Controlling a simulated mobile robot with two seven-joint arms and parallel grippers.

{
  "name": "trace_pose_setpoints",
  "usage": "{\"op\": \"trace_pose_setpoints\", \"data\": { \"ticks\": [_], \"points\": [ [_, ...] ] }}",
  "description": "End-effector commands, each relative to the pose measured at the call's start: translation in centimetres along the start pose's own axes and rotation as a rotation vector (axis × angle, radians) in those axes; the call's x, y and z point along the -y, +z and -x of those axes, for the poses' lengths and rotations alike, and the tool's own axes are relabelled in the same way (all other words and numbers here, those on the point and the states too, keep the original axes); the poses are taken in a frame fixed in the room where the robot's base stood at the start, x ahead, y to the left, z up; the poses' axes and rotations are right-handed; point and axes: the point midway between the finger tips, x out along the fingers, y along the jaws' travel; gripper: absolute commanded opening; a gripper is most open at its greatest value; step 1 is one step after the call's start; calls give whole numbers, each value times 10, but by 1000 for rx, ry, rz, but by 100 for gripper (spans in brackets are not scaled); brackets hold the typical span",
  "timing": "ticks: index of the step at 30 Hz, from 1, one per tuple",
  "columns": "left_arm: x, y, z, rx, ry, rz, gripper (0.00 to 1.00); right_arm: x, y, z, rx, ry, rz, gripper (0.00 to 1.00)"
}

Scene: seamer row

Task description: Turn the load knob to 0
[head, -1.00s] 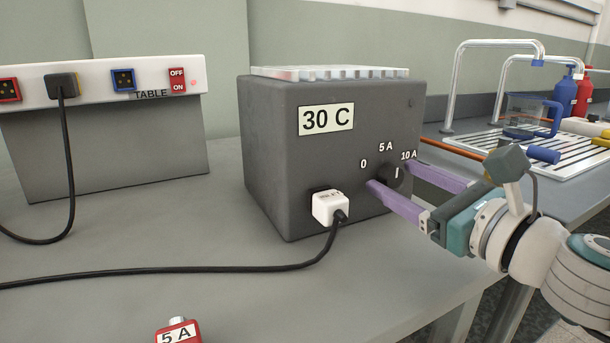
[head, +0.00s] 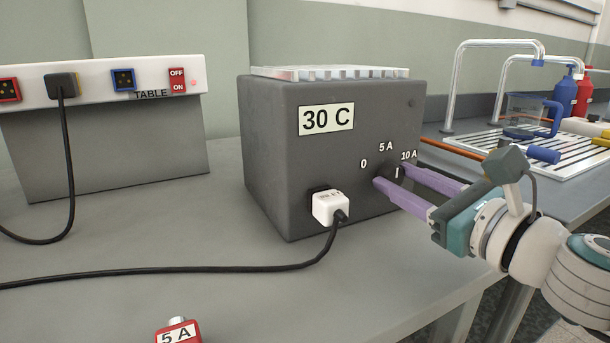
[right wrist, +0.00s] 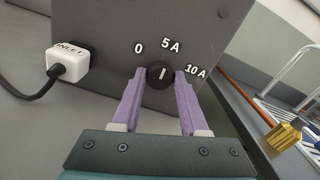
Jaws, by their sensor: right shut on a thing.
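The load knob (right wrist: 155,72) is a round black knob on the front of the dark grey load box (head: 280,150). My right gripper (head: 393,179) is shut on the knob, with one purple finger on each side. The right wrist view shows both fingertips (right wrist: 160,80) against the knob's sides. My left gripper is not in view.
A white inlet plug (head: 331,207) with a black cable sits in the box front, left of the knob. A red 5 A piece (head: 178,333) lies at the front table edge. A socket strip (head: 145,80) stands at left; a drying rack with bottles is at right.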

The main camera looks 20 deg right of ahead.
Motion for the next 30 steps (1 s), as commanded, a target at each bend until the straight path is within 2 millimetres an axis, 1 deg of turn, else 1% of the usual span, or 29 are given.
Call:
{"op": "trace_pose_setpoints", "data": {
  "ticks": [8,24,30],
  "points": [
    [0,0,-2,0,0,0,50,0,0,0,0,0,150,0],
    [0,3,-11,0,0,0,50,-1,-1,0,1,-1,651,0],
    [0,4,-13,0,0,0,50,-2,-1,0,2,1,813,0]
  ]
}}
